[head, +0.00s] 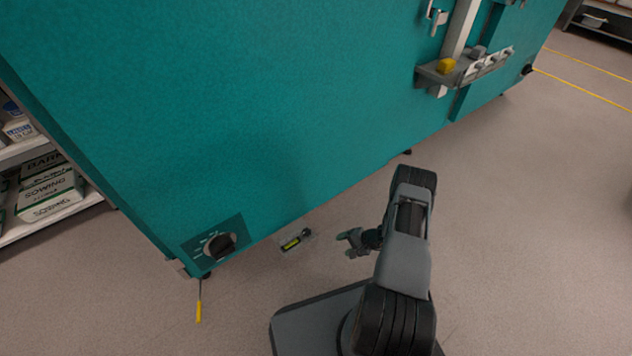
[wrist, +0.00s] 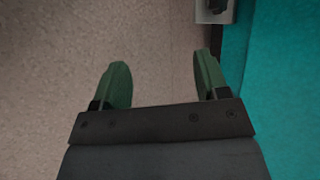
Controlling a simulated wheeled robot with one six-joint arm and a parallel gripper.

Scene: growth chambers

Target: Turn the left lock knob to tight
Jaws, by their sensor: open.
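A round dark knob (head: 219,246) sits on a dial plate with pale marks at the lower left corner of the teal chamber in the head view. It is the only dial knob I see clearly. Its pointer setting is too small to read, and I cannot tell whether it is the left lock knob. My gripper (head: 345,245) is low, to the right of the knob and well apart from it. In the wrist view its two green fingers (wrist: 163,62) are spread with nothing between them. The knob is not in the wrist view.
The teal chamber (head: 240,100) fills the upper middle. A small grey fitting with a yellow-green strip (head: 291,244) lies between knob and gripper. A yellow-handled thing (head: 198,310) is below the corner. A ledge holds a yellow block (head: 446,66). Open floor (head: 520,220) is at right.

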